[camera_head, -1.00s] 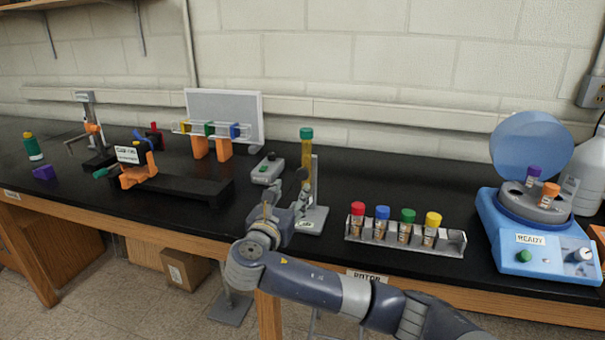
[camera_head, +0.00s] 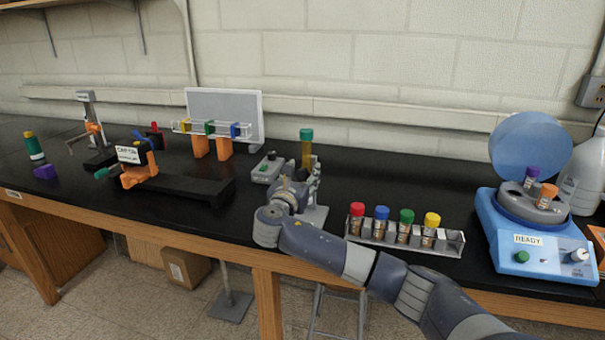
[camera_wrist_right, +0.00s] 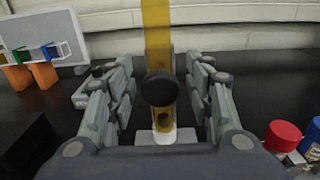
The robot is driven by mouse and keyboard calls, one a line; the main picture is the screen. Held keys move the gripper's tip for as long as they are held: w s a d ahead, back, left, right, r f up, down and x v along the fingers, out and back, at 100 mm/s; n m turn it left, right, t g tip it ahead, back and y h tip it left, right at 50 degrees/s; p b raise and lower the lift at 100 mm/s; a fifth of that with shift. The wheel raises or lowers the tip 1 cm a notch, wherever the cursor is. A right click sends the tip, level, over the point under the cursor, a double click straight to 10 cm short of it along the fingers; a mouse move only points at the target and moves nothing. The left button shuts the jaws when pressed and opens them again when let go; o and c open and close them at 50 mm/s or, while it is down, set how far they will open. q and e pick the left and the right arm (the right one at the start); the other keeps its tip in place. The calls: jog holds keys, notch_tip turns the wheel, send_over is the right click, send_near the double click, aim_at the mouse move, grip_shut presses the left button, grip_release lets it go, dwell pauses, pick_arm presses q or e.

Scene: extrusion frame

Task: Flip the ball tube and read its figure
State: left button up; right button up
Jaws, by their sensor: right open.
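The ball tube (camera_head: 306,140) is an amber tube with a green cap, upright on a small stand with a pale base (camera_head: 316,216) near the middle of the bench. It also shows in the right wrist view (camera_wrist_right: 157,35), with a round black knob (camera_wrist_right: 160,88) in front of it. My right gripper (camera_head: 302,178) is in front of the tube and hides its lower part in the head view. In the wrist view its open fingers (camera_wrist_right: 158,72) stand left and right of the tube and knob, with gaps on both sides. No figure is readable. My left gripper is out of view.
A rack (camera_head: 390,240) with red, blue, green and yellow-capped vials stands to the right, before a blue centrifuge (camera_head: 545,250) reading READY. A small grey box (camera_head: 267,168) sits close left of the tube. A black rail (camera_head: 200,188) lies farther left.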

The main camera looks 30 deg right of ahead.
grip_shut()
jog(key=shift+f, duration=0.1)
jog(key=m, duration=0.3)
jog(key=m+b, duration=0.1)
jog(key=m, duration=0.2)
jog(key=shift+f+m, duration=0.15)
jog(key=shift+m, duration=0.15)
jog(key=m+b, duration=0.1)
jog(key=m, duration=0.3)
jog(key=shift+f+b, duration=0.15)
jog(key=shift+b, duration=0.25)
jog(key=shift+s+m+b, duration=0.1)
jog(key=shift+m+b, duration=0.75)
jog(key=shift+m, duration=1.15)
